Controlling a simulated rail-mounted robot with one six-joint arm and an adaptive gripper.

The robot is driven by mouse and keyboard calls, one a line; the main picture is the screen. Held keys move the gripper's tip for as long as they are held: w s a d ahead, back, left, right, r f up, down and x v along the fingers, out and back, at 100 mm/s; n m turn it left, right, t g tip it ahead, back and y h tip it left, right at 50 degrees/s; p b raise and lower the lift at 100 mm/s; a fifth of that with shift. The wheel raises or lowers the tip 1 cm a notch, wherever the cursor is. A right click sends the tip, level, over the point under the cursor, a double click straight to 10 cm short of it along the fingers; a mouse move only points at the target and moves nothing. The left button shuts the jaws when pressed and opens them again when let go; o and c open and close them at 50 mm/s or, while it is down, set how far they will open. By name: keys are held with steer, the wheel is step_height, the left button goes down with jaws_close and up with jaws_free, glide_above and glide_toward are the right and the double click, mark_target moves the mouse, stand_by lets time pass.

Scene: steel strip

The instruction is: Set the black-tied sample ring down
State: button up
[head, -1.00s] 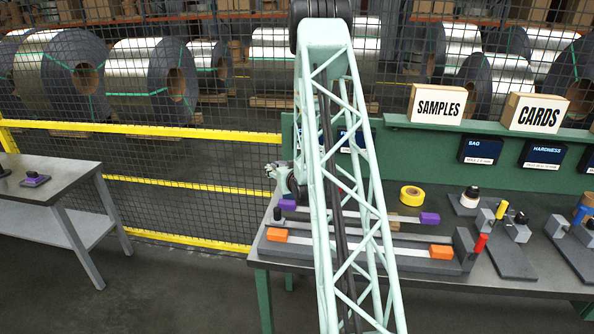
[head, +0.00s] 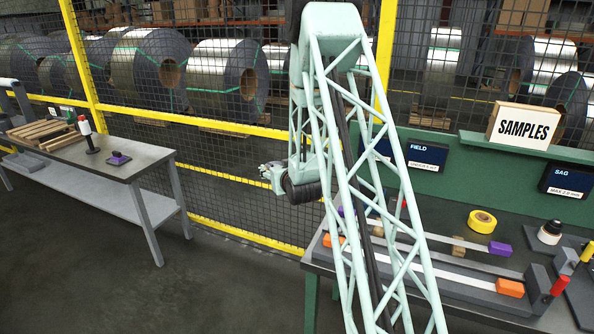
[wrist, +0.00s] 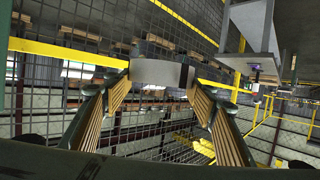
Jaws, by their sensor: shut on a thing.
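My gripper (wrist: 160,85) is shut on a pale silvery ring (wrist: 155,73), held between its two ribbed fingertips in the wrist view. A darker band shows at the ring's right end; I cannot tell whether it is a tie. In the head view my gripper (head: 268,175) is small, left of the green bench and in front of the mesh fence, held in the air. The ring is too small to make out there.
The green bench (head: 430,285) at right holds strips and a yellow tape roll (head: 482,221). Mesh fence runs behind.

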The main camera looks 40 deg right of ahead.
steer(key=w+a+r+n+y, duration=0.1)
steer(key=w+a+r, duration=0.1)
steer(key=a, duration=1.1)
steer(key=w+a+r+n+y, duration=0.1)
steer(key=w+a+r+y, duration=0.1)
steer(key=a, duration=1.2)
steer(key=w+a+r+n+t+y+b, duration=0.1)
steer(key=w+a, duration=0.3)
steer(key=a, duration=1)
steer(key=shift+w+a+r+n+y, duration=0.2)
steer(key=shift+w+r+n+y, duration=0.1)
steer(key=shift+r+n+y, duration=0.4)
steer(key=shift+d+r, duration=0.1)
